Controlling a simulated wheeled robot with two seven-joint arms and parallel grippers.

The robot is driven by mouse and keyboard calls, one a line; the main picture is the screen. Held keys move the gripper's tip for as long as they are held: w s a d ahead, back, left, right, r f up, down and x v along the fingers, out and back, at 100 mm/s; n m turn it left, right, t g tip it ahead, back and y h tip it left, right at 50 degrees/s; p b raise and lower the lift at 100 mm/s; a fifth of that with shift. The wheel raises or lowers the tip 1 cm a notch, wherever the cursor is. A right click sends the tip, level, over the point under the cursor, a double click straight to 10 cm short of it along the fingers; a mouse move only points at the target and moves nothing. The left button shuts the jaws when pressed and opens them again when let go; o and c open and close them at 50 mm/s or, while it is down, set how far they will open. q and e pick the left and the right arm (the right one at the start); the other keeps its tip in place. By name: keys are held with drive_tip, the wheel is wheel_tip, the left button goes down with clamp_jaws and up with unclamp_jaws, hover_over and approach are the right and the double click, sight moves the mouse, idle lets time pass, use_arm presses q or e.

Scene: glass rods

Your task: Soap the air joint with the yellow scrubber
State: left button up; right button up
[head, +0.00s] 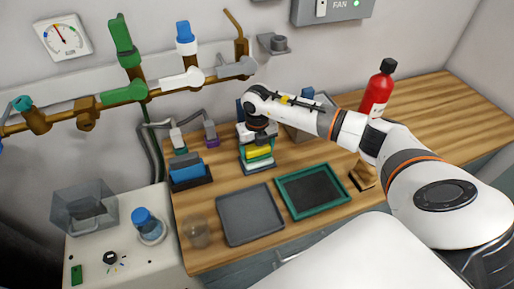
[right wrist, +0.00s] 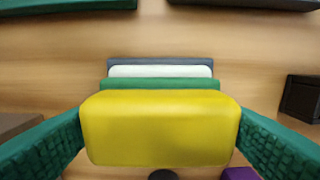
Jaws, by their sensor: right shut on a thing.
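The yellow scrubber (head: 258,152) is a rounded block at the rack on the wooden bench; it fills the middle of the right wrist view (right wrist: 160,128). My right gripper (head: 257,143) reaches down over it, and its green fingers press on the scrubber's two ends. Green and white blocks (right wrist: 160,71) stand just beyond it. I cannot tell whether the scrubber is clear of the rack. On the wall pipe are a green joint (head: 138,91), a white joint (head: 193,77) and a grey joint (head: 236,68). I cannot read which one is air. My left gripper is out of view.
A grey tray (head: 225,202) and a green-rimmed tray (head: 289,205) lie in front of the rack. A blue-block holder (head: 190,182) stands left of it. A clear jar (head: 196,231) is near the bench's left edge.

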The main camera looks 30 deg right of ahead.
drive_tip(key=shift+f+b, duration=0.45)
drive_tip(key=shift+f, duration=0.1)
idle(1.2)
drive_tip(key=shift+r+p, duration=0.75)
drive_tip(key=shift+r, duration=0.2)
drive_tip(key=shift+r+p, duration=1.85)
drive_tip(key=shift+r, duration=0.85)
drive_tip(key=shift+s+f, duration=0.1)
drive_tip(key=shift+f, duration=0.15)
